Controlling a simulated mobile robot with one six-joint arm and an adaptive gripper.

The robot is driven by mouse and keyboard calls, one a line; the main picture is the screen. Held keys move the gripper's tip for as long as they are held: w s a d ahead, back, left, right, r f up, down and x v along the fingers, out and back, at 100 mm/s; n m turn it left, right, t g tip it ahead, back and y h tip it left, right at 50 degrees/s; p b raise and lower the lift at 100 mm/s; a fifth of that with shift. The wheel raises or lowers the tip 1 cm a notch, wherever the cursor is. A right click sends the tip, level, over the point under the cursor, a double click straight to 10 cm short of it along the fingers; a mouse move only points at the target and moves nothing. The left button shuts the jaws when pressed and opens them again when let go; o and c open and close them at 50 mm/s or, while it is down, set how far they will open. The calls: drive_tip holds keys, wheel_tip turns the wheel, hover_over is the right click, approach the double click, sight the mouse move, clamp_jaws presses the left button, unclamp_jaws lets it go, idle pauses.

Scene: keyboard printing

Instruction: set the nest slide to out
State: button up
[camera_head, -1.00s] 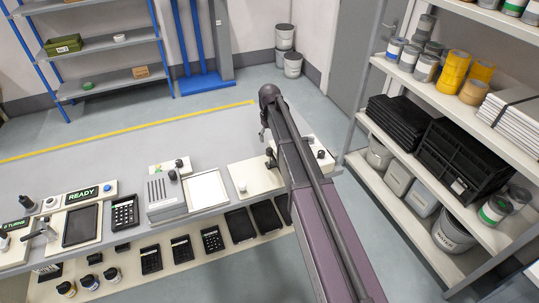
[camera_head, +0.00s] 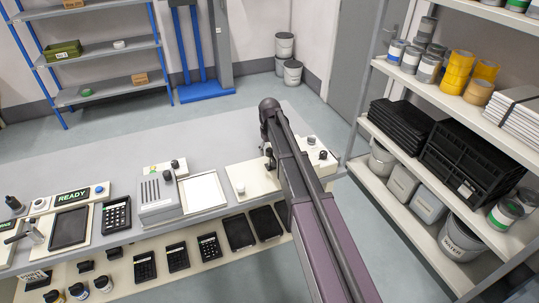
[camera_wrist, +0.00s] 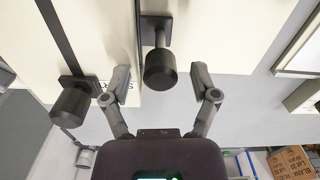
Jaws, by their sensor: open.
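In the wrist view, my gripper (camera_wrist: 161,72) is open, with one finger on each side of a black cylindrical knob (camera_wrist: 160,68). The knob stands on a dark stem over a pale panel; I see a gap to each finger, and no grip on it. A second black knob (camera_wrist: 70,106) sits to the left, at the end of a dark slot (camera_wrist: 55,35). A label between them is partly hidden by the left finger, so I cannot read which one is the nest slide. In the head view, my arm hides much of the pale panels (camera_head: 255,178) at the bench's right end.
The grey bench (camera_head: 110,150) also holds a READY sign (camera_head: 72,196), a keypad (camera_head: 116,215) and a grey box (camera_head: 156,193) left of my arm. A loaded shelf (camera_head: 402,188) stands close on the right. The back of the bench is clear.

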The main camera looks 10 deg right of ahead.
drive_tip(key=shift+f, duration=0.3)
drive_tip(key=shift+s+r, duration=0.1)
clamp_jaws()
